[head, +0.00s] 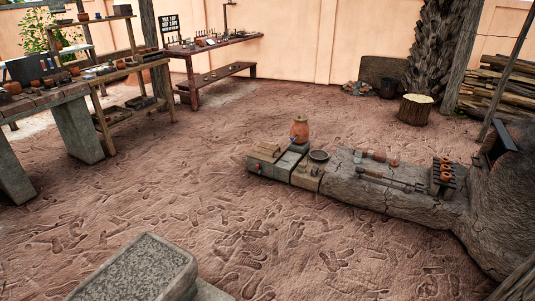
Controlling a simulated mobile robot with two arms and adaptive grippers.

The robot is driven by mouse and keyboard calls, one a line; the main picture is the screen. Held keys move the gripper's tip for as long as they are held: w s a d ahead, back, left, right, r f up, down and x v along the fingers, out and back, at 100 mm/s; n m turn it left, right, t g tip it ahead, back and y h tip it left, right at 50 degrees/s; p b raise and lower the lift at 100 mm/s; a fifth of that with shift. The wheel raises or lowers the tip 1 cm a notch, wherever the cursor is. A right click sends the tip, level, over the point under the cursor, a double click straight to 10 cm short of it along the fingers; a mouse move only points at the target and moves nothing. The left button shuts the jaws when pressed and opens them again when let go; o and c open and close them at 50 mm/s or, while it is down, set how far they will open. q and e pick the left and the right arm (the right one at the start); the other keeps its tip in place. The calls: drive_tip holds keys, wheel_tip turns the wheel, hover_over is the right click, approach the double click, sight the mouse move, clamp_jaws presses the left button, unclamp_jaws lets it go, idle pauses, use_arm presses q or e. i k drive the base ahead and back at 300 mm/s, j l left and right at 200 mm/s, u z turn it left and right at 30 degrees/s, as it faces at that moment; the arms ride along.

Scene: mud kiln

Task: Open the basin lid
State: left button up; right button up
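Neither of my grippers is in the head view. I cannot tell for sure which thing is the basin. A low grey block-like unit (270,168) stands at the left end of the long mud bench, with a flat grey top panel (287,162) that looks closed. A small dark round bowl (318,156) sits just right of it. An orange clay jar (299,130) stands behind the panel. A rectangular stone trough or slab (142,270) with a speckled grey top lies in the near foreground, partly cut off by the lower edge.
The mud bench (345,185) runs right to a large domed kiln (505,210), carrying long tools and a rack of orange pots (443,175). Work tables with pottery stand at the left and back. A tree stump (415,110) is at the back right. The middle floor is clear.

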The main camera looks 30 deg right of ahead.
sight(270, 153)
drive_tip(key=i+l+z, duration=0.2)
drive_tip(key=l, duration=0.15)
drive_tip(key=i+l+z, duration=0.15)
drive_tip(key=l, duration=0.2)
drive_tip(key=i+l+z, duration=0.9)
drive_tip(key=i+z, duration=0.25)
drive_tip(key=i+u, duration=0.25)
drive_tip(key=i, duration=0.25)
drive_tip(key=i+l+u, duration=0.3)
drive_tip(key=i, duration=0.25)
drive_tip(key=i+j+u, duration=0.15)
drive_tip(key=i+u, duration=0.3)
drive_tip(key=i, duration=0.2)
drive_tip(key=i+u, duration=0.5)
drive_tip(key=i+z, duration=0.3)
drive_tip(key=i, duration=0.2)
drive_tip(key=i+j+z, duration=0.25)
drive_tip(key=i, duration=0.3)
drive_tip(key=l, duration=0.1)
